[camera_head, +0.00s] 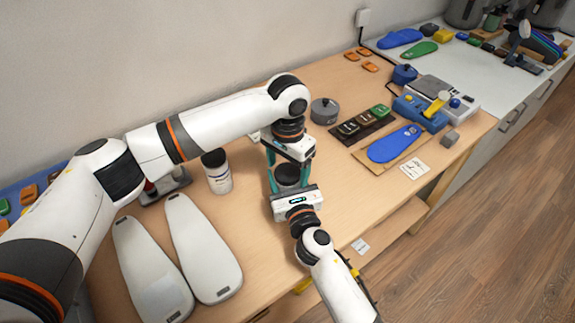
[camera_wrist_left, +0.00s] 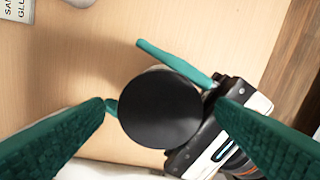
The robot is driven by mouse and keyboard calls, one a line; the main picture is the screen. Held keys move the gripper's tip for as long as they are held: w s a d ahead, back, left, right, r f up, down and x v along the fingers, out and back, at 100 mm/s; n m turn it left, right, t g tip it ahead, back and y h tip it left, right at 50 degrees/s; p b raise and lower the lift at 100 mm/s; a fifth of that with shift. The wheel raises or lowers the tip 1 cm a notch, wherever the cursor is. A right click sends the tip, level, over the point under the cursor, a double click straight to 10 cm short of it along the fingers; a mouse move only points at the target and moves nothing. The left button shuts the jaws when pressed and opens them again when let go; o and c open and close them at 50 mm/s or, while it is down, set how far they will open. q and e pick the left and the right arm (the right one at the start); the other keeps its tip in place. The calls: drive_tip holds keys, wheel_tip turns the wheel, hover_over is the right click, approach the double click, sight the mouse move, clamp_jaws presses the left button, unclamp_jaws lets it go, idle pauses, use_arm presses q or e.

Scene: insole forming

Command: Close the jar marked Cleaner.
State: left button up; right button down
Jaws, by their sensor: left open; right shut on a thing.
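A jar with a black lid (camera_head: 287,172) stands between my two grippers in the head view. In the left wrist view the round black lid (camera_wrist_left: 160,107) hides the body below it. Its label is not readable, and I cannot tell whether the lid is screwed down. My right gripper (camera_head: 286,186) is shut on this jar from the near side, its teal fingers on either side below the lid. My left gripper (camera_head: 284,163) is open above, with a finger on each side of the lid in the wrist view (camera_wrist_left: 163,106) and gaps showing.
A white jar with a black lid (camera_head: 217,172) stands to the left. Two white insole forms (camera_head: 203,245) lie at front left. A grey round pot (camera_head: 324,111), a dark tray (camera_head: 362,125) and a blue insole (camera_head: 395,144) lie to the right. The table's front edge is near.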

use_arm(q)
wheel_tip(320, 180, up, 12)
idle(0.5)
use_arm(e)
drive_tip(key=shift+c, duration=2.2)
unclamp_jaws()
drive_tip(key=shift+s, duration=0.15)
use_arm(q)
drive_tip(key=shift+f+b, duration=0.65)
drive_tip(key=shift+f, duration=0.05)
use_arm(e)
drive_tip(key=v, duration=1.1)
drive_tip(key=shift+s+d, duration=0.15)
drive_tip(key=shift+s, duration=0.2)
